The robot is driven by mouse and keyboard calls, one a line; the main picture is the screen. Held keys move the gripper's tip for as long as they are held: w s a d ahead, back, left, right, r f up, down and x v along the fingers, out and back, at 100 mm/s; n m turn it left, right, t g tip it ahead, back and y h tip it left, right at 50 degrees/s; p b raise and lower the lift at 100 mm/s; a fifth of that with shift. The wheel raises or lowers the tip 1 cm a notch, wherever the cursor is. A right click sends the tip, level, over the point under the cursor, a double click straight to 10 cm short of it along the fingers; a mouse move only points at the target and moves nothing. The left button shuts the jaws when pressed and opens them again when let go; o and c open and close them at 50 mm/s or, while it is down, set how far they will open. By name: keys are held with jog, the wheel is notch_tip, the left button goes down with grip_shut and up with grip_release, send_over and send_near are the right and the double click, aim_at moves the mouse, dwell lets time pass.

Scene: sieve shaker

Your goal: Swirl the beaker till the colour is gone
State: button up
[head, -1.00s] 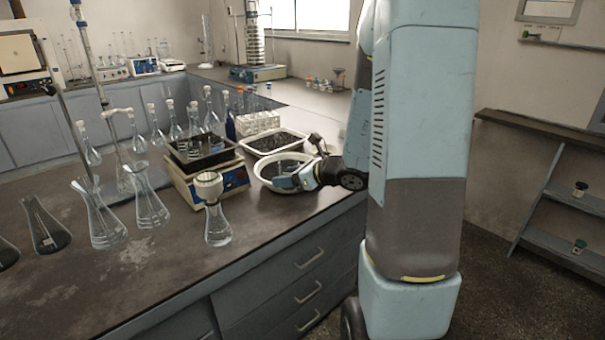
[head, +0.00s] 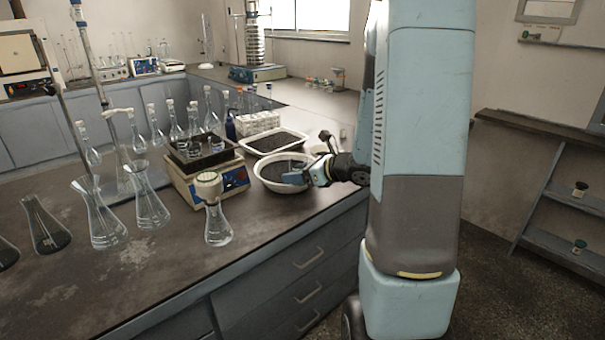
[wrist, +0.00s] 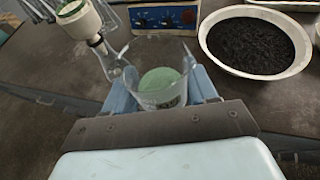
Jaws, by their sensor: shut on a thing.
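A clear glass beaker (wrist: 161,70) with pale green liquid (wrist: 160,84) in it is between the fingers of my gripper (wrist: 164,92) in the wrist view. The gripper is shut on it and the beaker looks about upright, above the bench. In the head view my gripper (head: 308,176) is over the right part of a white bowl of dark grains; the beaker cannot be made out clearly there.
The white bowl (head: 262,182) shows right of the beaker in the wrist view (wrist: 284,72). A flask with a funnel (head: 216,222) stands close by, left of the beaker.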

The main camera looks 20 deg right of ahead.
aim_at(291, 160)
jog(key=shift+w+a, duration=0.6)
jog(key=shift+a, duration=0.25)
jog(key=shift+s+d, duration=1)
jog(key=shift+w+a, duration=0.95)
jog(key=shift+w, duration=0.05)
jog(key=shift+s+d, duration=0.95)
jog(key=shift+s, duration=0.05)
jog(key=shift+w+a, duration=1)
jog(key=shift+w, duration=0.05)
jog(key=shift+s+d, duration=1)
jog(key=shift+s, duration=0.1)
jog(key=shift+r, duration=2.5)
